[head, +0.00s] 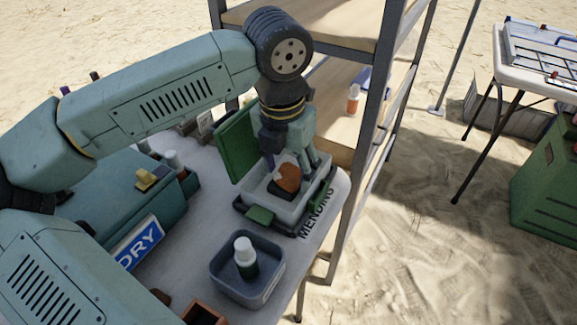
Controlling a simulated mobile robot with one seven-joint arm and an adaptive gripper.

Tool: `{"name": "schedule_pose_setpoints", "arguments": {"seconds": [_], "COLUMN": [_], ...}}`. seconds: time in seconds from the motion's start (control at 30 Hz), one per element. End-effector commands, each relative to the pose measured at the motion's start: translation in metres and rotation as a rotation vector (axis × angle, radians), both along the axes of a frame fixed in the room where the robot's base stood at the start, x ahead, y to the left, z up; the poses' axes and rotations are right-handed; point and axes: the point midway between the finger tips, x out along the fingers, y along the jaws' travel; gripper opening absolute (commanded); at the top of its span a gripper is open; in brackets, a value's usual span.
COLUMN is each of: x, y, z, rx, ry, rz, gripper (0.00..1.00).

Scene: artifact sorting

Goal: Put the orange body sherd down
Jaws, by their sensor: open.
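The orange body sherd (288,177) is an orange-brown piece inside an open green case with a pale grey inside (256,192), near the table's right end. The sherd looks tilted against something dark below it. My gripper (296,170) points down into the case, right at the sherd. Its fingers are apart and the sherd shows between and in front of them. Whether a finger still touches the sherd cannot be told. The far finger is partly hidden.
The case's green lid (238,146) stands up at its left. A grey-blue bin (247,291) with a white-capped bottle (245,257) stands in front. A teal case (100,215) is at left. A shelf post (366,110) rises close behind my gripper.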

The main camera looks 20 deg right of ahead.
Motion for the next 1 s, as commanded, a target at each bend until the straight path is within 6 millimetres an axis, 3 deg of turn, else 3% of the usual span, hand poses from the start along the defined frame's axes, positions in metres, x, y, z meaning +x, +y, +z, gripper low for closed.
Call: {"name": "schedule_pose_setpoints", "arguments": {"seconds": [0.23,0.7,1.0], "x": [0.000,-0.008,-0.010], "y": [0.001,0.009,0.011], "z": [0.016,0.107,0.122], "rx": [0.000,0.001,0.001], "ry": [-0.004,-0.001,0.001], "rz": [0.001,0.001,0.000], "gripper": [0.56,0.56,0.56]}}
